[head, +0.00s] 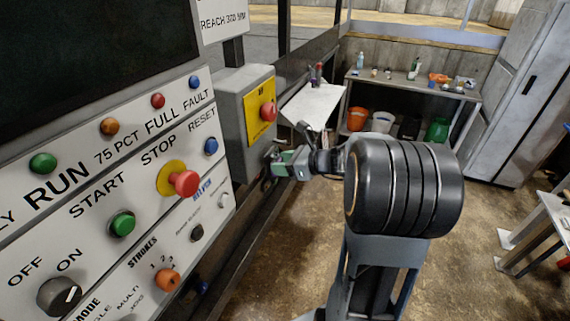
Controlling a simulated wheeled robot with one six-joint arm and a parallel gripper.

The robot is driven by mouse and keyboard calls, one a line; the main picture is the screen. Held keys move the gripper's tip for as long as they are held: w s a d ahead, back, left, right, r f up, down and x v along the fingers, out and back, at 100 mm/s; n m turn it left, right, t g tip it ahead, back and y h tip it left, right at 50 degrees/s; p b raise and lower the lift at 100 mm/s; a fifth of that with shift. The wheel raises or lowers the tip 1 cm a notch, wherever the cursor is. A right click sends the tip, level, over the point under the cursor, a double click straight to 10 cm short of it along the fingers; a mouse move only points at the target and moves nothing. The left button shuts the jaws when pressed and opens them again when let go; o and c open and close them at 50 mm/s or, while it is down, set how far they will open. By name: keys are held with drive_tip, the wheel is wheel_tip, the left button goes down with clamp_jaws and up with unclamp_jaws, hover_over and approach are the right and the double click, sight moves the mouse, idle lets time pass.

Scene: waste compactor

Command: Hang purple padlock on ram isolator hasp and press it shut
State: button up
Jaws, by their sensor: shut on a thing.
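My gripper (270,170) is at the end of my arm, just below and right of a grey box with a yellow plate and a red button (268,112). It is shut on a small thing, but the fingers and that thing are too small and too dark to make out. I cannot pick out the purple padlock by its colour. I cannot pick out the ram isolator hasp either. My own wrist and a big dark arm joint hide part of the area to the right of the gripper.
A control panel (110,190) with buttons and knobs fills the left. A white sloped board (312,105) stands behind my gripper. A bench (415,85) with bottles, buckets below it and a grey cabinet (520,95) are at the back. The floor at lower right is open beside a table (550,215).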

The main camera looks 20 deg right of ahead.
drive_tip(key=shift+w+a, duration=0.25)
drive_tip(key=shift+w, duration=0.05)
drive_tip(key=shift+f, duration=0.2)
idle(0.4)
drive_tip(key=o, duration=0.9)
drive_tip(key=shift+c, duration=0.3)
drive_tip(key=p+v, duration=0.2)
drive_tip(key=v, duration=0.5)
idle(0.7)
